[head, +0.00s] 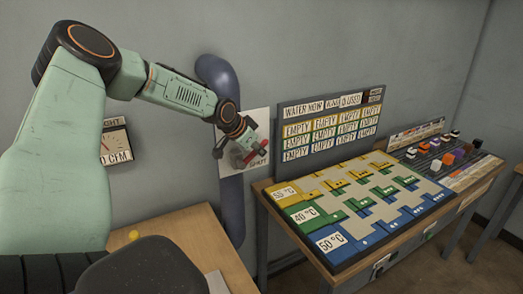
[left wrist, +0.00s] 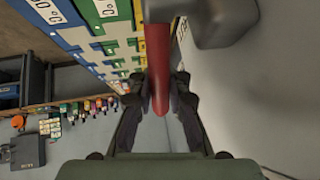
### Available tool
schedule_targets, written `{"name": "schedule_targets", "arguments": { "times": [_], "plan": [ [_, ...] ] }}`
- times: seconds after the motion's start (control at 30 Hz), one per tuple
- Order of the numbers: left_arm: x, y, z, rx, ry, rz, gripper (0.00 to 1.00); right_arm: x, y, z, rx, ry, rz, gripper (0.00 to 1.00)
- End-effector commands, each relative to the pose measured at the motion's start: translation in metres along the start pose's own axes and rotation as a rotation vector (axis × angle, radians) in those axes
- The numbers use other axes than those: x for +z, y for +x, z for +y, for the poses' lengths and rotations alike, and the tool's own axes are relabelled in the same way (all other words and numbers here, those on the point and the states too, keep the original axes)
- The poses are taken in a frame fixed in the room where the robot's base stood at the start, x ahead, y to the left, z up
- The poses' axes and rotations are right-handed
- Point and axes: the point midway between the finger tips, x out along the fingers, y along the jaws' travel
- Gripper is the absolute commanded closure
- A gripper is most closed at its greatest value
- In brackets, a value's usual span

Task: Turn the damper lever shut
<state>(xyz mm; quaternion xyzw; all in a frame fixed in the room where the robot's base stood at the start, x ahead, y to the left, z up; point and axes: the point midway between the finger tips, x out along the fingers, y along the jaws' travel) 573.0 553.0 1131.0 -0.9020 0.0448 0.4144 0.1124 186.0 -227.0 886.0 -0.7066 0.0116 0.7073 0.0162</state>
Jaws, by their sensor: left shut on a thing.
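The damper lever (head: 259,156) is a short red bar at the blue-grey duct pipe (head: 232,205) on the wall, in front of a white plate (head: 262,123). In the left wrist view the red lever (left wrist: 159,55) runs down between the two dark fingers, beside a grey block (left wrist: 215,22). My left gripper (head: 248,152) is at the lever, and its fingers (left wrist: 160,100) are shut on it. The gripper hides part of the lever and its pivot in the head view. My right gripper is not in view.
A wooden table (head: 185,243) stands below. To the right is a bench with a coloured slotted board (head: 365,200), a sign panel (head: 330,125) and several small coloured pieces (head: 460,152).

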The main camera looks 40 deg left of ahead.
Motion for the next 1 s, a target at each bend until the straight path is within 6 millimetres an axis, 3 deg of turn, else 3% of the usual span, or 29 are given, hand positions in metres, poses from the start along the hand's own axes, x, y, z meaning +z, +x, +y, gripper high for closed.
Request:
{"name": "schedule_targets", "arguments": {
  "times": [0.6, 1.0],
  "plan": [
    [0.018, 0.021, 0.004, 0.015, 0.083, -0.396, 1.0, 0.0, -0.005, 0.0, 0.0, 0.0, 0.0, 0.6],
    [0.024, 0.028, 0.006, 0.02, 0.106, -0.529, 1.0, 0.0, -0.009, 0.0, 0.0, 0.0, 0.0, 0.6]
  ]
}}
